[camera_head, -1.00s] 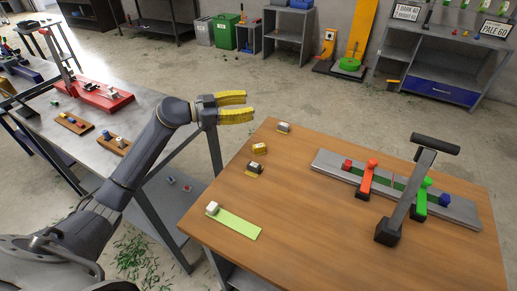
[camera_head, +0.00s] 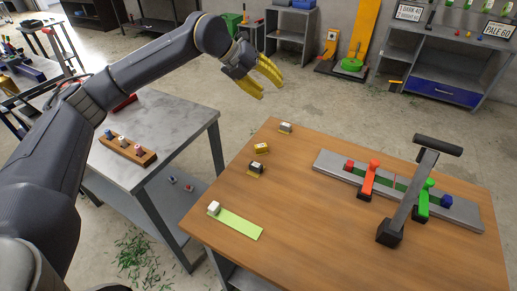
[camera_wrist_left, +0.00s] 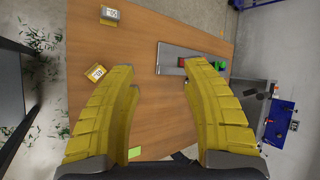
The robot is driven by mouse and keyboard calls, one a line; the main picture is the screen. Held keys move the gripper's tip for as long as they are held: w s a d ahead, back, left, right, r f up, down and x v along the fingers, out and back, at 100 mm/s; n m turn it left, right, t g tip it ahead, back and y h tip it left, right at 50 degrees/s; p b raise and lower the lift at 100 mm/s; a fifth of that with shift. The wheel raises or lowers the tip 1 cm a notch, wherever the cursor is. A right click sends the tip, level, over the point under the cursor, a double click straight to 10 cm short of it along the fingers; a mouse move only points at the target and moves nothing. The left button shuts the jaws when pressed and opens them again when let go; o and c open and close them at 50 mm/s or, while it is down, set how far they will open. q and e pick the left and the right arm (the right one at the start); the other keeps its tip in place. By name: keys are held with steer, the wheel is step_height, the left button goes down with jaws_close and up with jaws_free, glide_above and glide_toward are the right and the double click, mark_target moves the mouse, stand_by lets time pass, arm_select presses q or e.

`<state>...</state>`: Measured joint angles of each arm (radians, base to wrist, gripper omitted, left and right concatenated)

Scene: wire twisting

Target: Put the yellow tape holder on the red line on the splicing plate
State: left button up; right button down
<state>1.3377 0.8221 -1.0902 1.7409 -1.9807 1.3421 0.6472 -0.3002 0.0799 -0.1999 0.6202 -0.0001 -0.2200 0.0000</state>
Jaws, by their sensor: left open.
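The yellow tape holder (camera_head: 261,148) stands on the wooden table's left part, between a whitish holder and a black one. It also shows in the wrist view (camera_wrist_left: 97,73), left of my fingers. The grey splicing plate (camera_head: 329,161) lies on the table's far right part, with red and green clamps and a tall lever over it. My left gripper (camera_head: 268,77) is open and empty, with yellow fingers, above and beyond the table's far left corner. My right gripper is not in view.
The whitish holder (camera_head: 285,127) and black holder (camera_head: 256,168) stand near the yellow one. A light green strip (camera_head: 238,224) with a white block lies at the front left. The lever (camera_head: 408,199) rises above the plate. The table's middle is clear.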

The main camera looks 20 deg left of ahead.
arm_select(q)
steer(key=s+a+f+m+g+y, duration=0.2)
steer(key=s+a+f+m+y, duration=0.1)
steer(key=a+f+m, duration=0.45)
steer(key=m, duration=0.6)
glide_toward(264, 145)
steer(key=shift+n, duration=0.25)
steer(key=x, duration=1)
steer(key=shift+w+f, duration=0.1)
steer(key=shift+y, duration=0.3)
jaws_close()
